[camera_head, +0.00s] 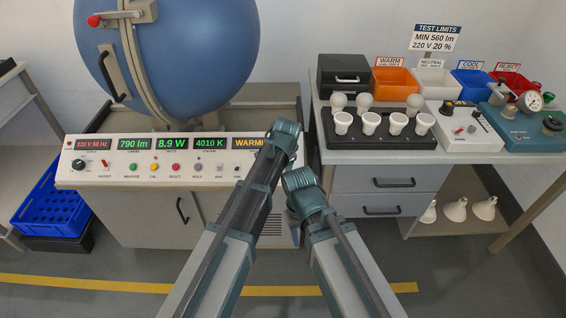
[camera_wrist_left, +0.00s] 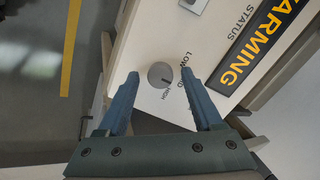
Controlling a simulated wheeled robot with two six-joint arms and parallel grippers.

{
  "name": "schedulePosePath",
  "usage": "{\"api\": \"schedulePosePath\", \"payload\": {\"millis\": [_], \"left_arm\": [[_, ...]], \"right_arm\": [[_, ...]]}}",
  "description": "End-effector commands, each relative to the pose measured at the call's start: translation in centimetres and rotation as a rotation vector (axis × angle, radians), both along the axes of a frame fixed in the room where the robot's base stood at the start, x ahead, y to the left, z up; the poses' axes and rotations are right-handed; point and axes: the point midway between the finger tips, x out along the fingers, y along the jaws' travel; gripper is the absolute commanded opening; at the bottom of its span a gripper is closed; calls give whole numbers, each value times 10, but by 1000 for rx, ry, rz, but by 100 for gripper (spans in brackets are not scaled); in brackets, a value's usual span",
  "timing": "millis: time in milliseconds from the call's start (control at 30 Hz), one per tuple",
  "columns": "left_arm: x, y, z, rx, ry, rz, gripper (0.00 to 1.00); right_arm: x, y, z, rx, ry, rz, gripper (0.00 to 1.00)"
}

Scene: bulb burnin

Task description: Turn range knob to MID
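In the left wrist view a round grey knob (camera_wrist_left: 160,75) sits on the white panel, with the labels LOW, MID (partly hidden) and HIGH curving along its right and lower side. A faint dark mark shows on the knob, but I cannot tell surely which label it points to. My left gripper (camera_wrist_left: 160,76) is open, with one finger on each side of the knob and a gap visible on both sides. In the head view my arms hide the panel's right end, including this knob, and neither gripper's fingers show clearly.
The control panel (camera_head: 125,182) has lit displays, including the yellow WARMING display (camera_head: 248,143), beside a small switch. The blue sphere (camera_head: 190,50) rises behind it. A bulb rack (camera_head: 375,150) and bins stand on the right table. My right arm is close beside my left arm.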

Motion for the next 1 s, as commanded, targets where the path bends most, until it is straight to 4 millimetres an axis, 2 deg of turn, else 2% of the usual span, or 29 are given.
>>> {"api": "schedulePosePath", "payload": {"millis": [467, 667, 1000], "left_arm": [[-1, 0, 7, 0, -1, 1, 69], [-8, 1, 26, 0, -2, 2, 69], [-24, 4, 76, 0, -1, 7, 69]], "right_arm": [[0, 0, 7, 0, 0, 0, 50], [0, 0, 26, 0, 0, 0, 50], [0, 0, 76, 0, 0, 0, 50]]}}
